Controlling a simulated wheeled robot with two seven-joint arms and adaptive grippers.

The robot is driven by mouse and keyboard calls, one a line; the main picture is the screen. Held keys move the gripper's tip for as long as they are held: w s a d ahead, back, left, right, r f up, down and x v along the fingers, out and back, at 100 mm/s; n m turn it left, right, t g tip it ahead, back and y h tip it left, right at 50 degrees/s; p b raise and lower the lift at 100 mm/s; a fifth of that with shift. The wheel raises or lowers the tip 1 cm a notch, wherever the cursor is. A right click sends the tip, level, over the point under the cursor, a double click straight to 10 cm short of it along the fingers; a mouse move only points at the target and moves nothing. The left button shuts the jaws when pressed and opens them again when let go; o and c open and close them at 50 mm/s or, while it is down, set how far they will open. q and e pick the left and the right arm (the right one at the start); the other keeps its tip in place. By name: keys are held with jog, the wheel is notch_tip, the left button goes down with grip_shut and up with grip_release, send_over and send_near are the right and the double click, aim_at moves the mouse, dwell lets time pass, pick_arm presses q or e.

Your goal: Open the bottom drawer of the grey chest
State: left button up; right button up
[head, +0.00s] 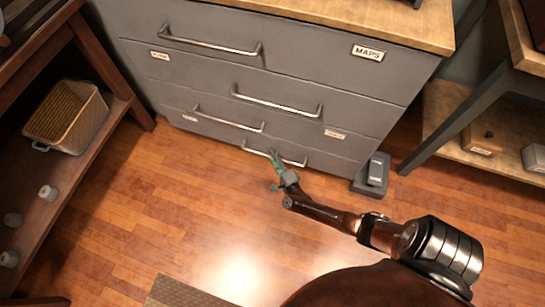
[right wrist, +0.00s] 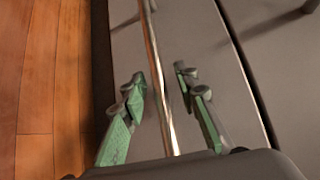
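The grey chest (head: 330,90) stands at the back with long metal bar handles on its stacked drawers. The bottom drawer (head: 325,164) is just above the floor and looks flush with the front. Its bar handle (head: 292,161) also runs through the right wrist view (right wrist: 158,70). My left gripper is not in view.
A grey box (head: 371,175) stands on the floor at the chest's right corner. A wooden shelf with a woven basket (head: 68,117) is on the left, and a side table (head: 480,140) on the right. The wooden floor (head: 160,210) before the chest is clear.

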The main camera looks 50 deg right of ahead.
jog(key=shift+c, duration=0.6)
grip_shut()
